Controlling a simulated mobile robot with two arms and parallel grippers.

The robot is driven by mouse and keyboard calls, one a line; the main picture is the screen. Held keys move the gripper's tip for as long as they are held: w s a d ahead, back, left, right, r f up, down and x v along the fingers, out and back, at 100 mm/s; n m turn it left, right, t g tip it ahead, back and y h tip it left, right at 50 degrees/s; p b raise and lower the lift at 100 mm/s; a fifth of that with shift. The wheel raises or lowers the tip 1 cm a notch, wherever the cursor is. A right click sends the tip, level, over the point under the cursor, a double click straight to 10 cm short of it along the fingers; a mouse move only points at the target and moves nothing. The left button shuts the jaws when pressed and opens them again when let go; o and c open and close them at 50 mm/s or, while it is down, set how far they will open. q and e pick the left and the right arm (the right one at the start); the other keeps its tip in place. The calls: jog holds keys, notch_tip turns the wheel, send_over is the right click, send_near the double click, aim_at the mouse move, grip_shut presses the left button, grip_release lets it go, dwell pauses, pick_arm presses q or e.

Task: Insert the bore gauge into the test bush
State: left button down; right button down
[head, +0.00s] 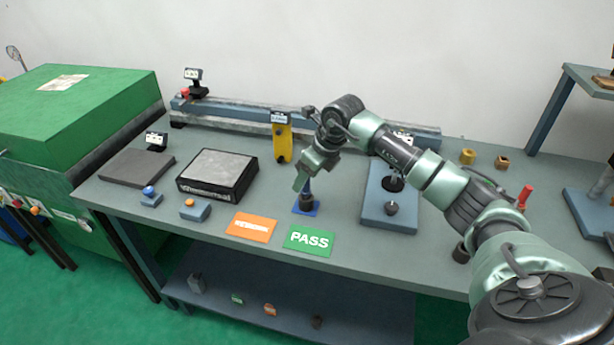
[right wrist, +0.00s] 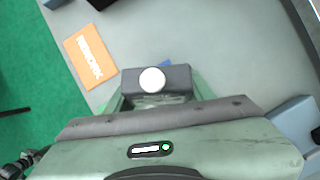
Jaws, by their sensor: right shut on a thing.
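My right gripper (head: 303,182) points down over a small blue pad (head: 313,212) near the front middle of the bench. It is shut on what looks like the bore gauge, whose blue shaft (head: 308,187) shows below the fingers. In the right wrist view, a dark block with a round white face (right wrist: 152,80) sits between the green fingers. A dark round piece (head: 306,203), perhaps the test bush, stands on the pad under the shaft. I cannot tell whether the shaft's tip is inside it or just above it. My left gripper is not in view.
A green PASS card (head: 309,241) and an orange card (head: 251,227) lie in front. A black-sided block (head: 217,175) is to the left, and a yellow upright (head: 282,145) stands behind. A blue-grey plate (head: 389,215) with dark parts is to the right.

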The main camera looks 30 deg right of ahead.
jog(key=shift+f+b, duration=0.65)
jog(key=shift+f, duration=0.1)
dwell(0.6)
dwell(0.9)
jog(key=shift+c, duration=2.3)
grip_release()
jog(key=b+v, duration=0.1)
jog(key=v, duration=0.6)
jog(key=shift+r+b, duration=0.4)
jog(key=shift+s, duration=0.25)
